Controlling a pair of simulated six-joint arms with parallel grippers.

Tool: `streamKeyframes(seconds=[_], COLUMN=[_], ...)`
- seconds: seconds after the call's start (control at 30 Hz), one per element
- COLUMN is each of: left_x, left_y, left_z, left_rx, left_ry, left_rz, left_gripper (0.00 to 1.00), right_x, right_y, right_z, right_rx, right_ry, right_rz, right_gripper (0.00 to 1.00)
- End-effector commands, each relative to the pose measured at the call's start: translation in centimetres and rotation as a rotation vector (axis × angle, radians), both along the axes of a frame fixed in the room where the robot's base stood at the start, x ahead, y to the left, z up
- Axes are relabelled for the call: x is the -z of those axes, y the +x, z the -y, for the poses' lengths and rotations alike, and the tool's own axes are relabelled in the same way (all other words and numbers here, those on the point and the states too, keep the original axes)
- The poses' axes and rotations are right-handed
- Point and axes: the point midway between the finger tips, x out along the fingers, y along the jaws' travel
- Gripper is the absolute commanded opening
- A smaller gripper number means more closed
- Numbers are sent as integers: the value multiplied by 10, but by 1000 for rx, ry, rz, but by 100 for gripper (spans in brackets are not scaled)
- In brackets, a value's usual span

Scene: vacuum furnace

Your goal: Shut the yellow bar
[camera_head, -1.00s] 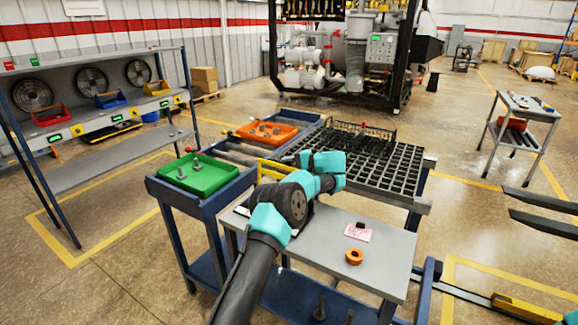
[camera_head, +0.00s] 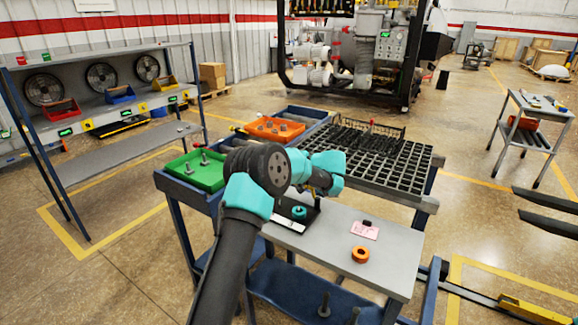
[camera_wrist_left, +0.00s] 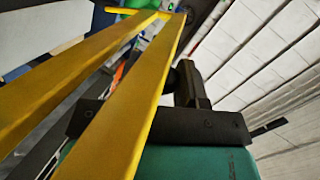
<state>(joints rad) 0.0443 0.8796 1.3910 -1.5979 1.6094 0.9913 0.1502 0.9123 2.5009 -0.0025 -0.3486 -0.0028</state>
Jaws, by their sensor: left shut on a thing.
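The yellow bar (camera_wrist_left: 128,118) shows large in the left wrist view as two long yellow rails that meet near the top. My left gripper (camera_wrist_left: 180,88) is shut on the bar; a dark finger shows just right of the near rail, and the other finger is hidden. In the head view my left arm reaches in over the cart, and its wrist hides most of the gripper and the bar. My right gripper is in neither view.
A black grid rack (camera_head: 385,158) lies right of my wrist. A green tray (camera_head: 197,170) and an orange tray (camera_head: 274,129) sit on the blue cart. A grey side table (camera_head: 335,250) holds an orange ring (camera_head: 360,254) and a pink note (camera_head: 364,230).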

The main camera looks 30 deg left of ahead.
Motion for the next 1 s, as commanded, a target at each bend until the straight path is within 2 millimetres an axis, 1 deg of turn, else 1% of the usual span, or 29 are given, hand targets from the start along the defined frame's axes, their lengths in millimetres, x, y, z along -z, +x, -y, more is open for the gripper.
streamKeyframes(seconds=[0.03,0.4,0.43,0.5,0.63,0.67,0.9,1.0], left_x=[-3,-3,-3,-3,-2,-2,-1,-2], left_y=[-1,-1,-1,-1,-1,-1,-1,-1], left_z=[-1,-2,-2,-2,-1,-1,0,3], left_rx=[-2,-2,-2,-2,-2,-1,0,0], left_ry=[3,3,3,3,2,1,0,0], left_rz=[7,12,12,12,11,11,10,10], left_gripper=[0,0,38,44,57,58,58,58], right_x=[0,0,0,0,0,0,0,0], right_y=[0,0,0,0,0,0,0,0], right_z=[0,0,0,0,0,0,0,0], right_rx=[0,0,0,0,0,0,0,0], right_ry=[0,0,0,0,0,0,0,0], right_rz=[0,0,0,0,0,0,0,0], right_gripper=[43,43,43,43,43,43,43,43])
